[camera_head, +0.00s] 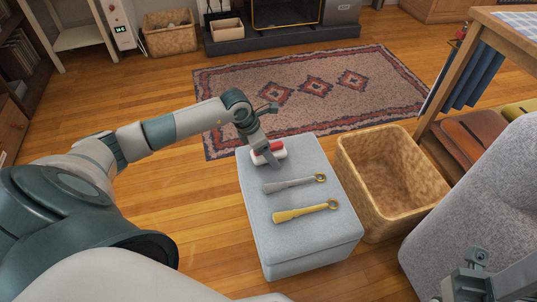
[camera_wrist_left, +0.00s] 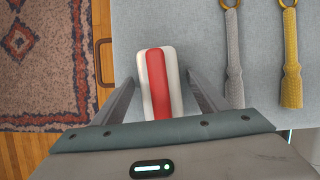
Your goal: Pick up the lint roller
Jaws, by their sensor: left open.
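A small rounded block, white with a red stripe, lies on the grey ottoman (camera_head: 318,238) near its far left corner. This red-and-white block (camera_head: 277,147) looks like the lint roller, though no handle shows. In the left wrist view the block (camera_wrist_left: 157,82) lies between the two fingers of my left gripper (camera_wrist_left: 163,77). The fingers are open, one on each side, with gaps to it. In the head view my left gripper (camera_head: 268,156) reaches down over the block and partly hides it. Part of my right gripper (camera_head: 470,277) shows at the lower right; its fingers are unclear.
A grey ring-ended tool (camera_head: 290,184) and a yellow one (camera_head: 303,212) lie nearer on the ottoman. A wicker basket (camera_head: 350,190), empty, stands right of it. A grey chair (camera_head: 480,190) is at the right. A patterned rug (camera_head: 225,90) lies behind.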

